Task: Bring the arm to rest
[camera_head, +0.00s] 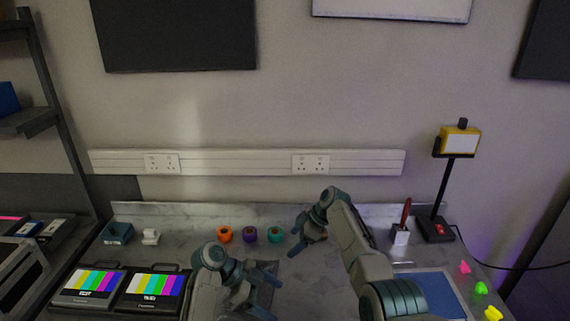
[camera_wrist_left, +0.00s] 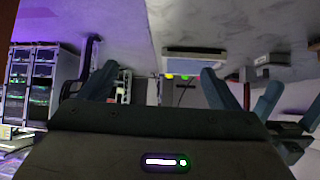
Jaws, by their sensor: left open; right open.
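My left gripper (camera_head: 268,287) is low over the grey worktop (camera_head: 185,222), near the bottom middle of the head view. Its jaws are apart with nothing seen between them. In the left wrist view its two blue fingers (camera_wrist_left: 158,86) stand wide apart and empty. My right gripper (camera_head: 300,237) is higher in the head view, to the right of the coloured rolls. It is open, and no object shows in it. Part of it is hidden by its own wrist.
Orange (camera_head: 224,235), purple (camera_head: 250,235) and teal (camera_head: 275,234) rolls stand along the back. Two colour-bar monitors (camera_head: 92,286) lie left.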

